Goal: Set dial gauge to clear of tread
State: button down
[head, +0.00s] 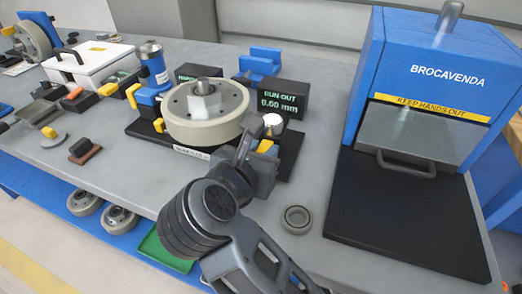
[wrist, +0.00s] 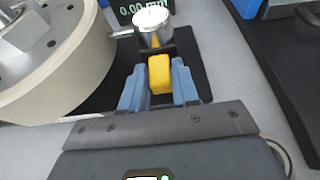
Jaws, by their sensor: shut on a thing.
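The dial gauge (head: 272,123), with a round white face, stands at the right of the run-out stand; it also shows in the wrist view (wrist: 152,24). Its thin stem points left toward the tread of the cream wheel (head: 205,115); I cannot tell whether the tip touches. The wheel lies flat and fills the left of the wrist view (wrist: 62,70). My gripper (wrist: 160,88) is shut on a yellow grip (wrist: 159,74) just in front of the gauge. My arm partly hides the gauge's base in the head view.
The run-out display (head: 282,99) reads 0.00 mm behind the gauge. A blue press (head: 435,75) with a black base (head: 405,215) stands at the right. A bearing ring (head: 297,219) lies on the bench nearby. A white case (head: 88,68) and small parts sit at the left.

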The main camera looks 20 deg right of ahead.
jog(key=shift+s+d+p, duration=0.6)
jog(key=shift+s+d, duration=0.5)
jog(key=shift+s, duration=0.05)
jog(key=shift+d, duration=0.1)
jog(key=c, duration=0.9)
grip_release()
jog(key=shift+s, duration=0.1)
jog(key=shift+v, duration=3.9)
